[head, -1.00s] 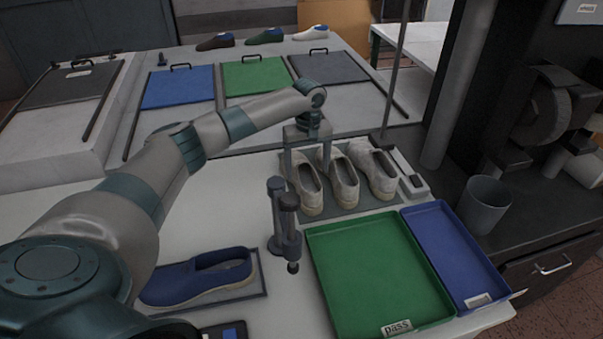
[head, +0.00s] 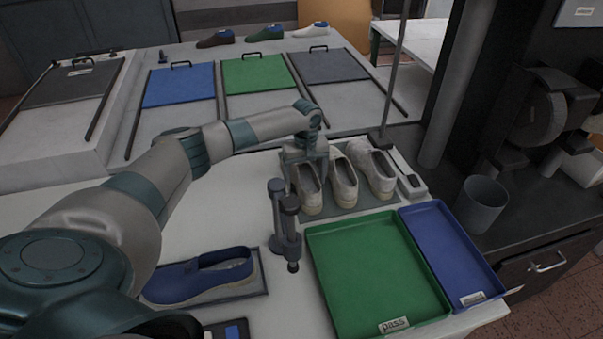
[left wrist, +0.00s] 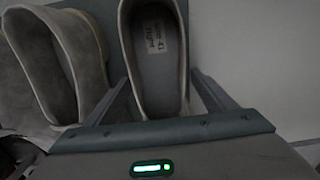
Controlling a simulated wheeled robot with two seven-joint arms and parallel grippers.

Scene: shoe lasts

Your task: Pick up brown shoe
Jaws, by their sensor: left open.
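A dark brown shoe (head: 216,40) sits at the far back left of the row behind the coloured panels, well away from my grippers. My left gripper (head: 306,180) is open and lowered over the leftmost pale beige shoe (head: 310,196) on the grey mat. Its fingers stand on either side of that shoe. In the left wrist view this shoe (left wrist: 157,70) lies between the open fingers, with a size label on its insole; another shoe (left wrist: 50,75) lies at the left. Whether the fingers touch the shoe I cannot tell. My right gripper is not in view.
Two more pale shoes (head: 343,185) stand close beside the straddled one. A dark post fixture (head: 285,225) stands just in front of the mat. A green tray (head: 375,317) and a blue tray (head: 440,240) lie at front right. A blue shoe (head: 205,275) lies at front left.

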